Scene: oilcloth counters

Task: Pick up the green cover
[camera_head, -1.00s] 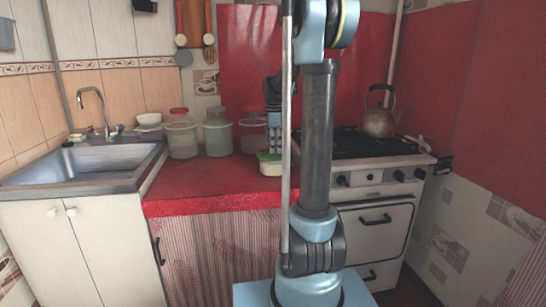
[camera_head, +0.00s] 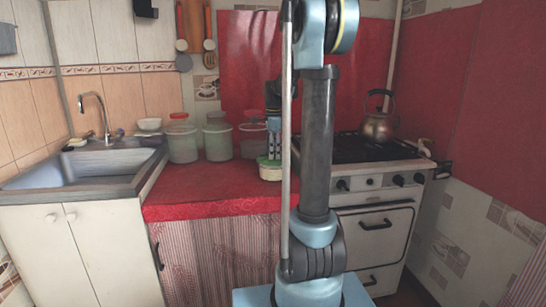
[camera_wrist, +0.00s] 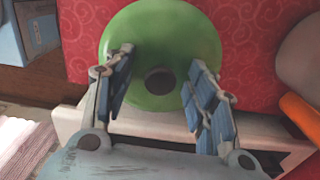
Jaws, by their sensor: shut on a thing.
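The green cover (camera_wrist: 155,35) is a round green disc with a dark round spot at its middle in the wrist view. My gripper (camera_wrist: 160,88) is shut on it, with one blue-padded finger at each side of the dark spot. In the head view the green cover (camera_head: 266,160) shows as a thin green band at the top of a small pale container (camera_head: 271,173) on the red counter. My gripper (camera_head: 273,153) points down at it, partly behind my arm. I cannot tell whether any gap lies between cover and container.
Several clear jars (camera_head: 217,140) stand left of my gripper on the red counter (camera_head: 195,183). The stove (camera_head: 365,178) with a kettle (camera_head: 378,126) is at the right, the sink (camera_head: 85,163) at the left. The front of the counter is clear.

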